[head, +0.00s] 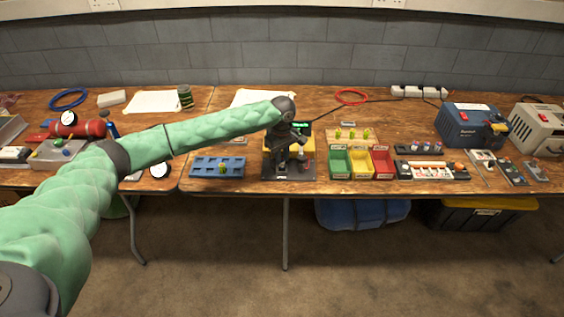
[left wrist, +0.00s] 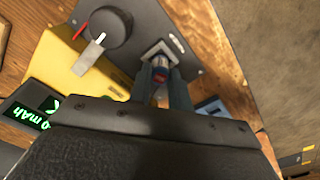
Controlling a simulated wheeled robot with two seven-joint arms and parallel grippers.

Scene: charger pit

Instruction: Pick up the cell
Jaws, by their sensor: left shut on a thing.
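My left gripper (left wrist: 161,82) is shut on the cell. I cannot tell whether the cell is still seated in the socket or just above it. The charger (left wrist: 70,72) has a yellow panel, a dark round knob (left wrist: 105,30) and a green-lit display (left wrist: 35,108). In the head view my left gripper (head: 280,160) is over the charger's dark base (head: 290,173) and hides the cell. My right gripper is out of view.
A blue rack (head: 205,168) lies left of the charger. Green (head: 340,163), yellow (head: 361,163) and red (head: 382,163) bins stand close to its right. A wooden block (head: 352,133) with small yellow-green pieces sits behind the bins. The table's front edge is near.

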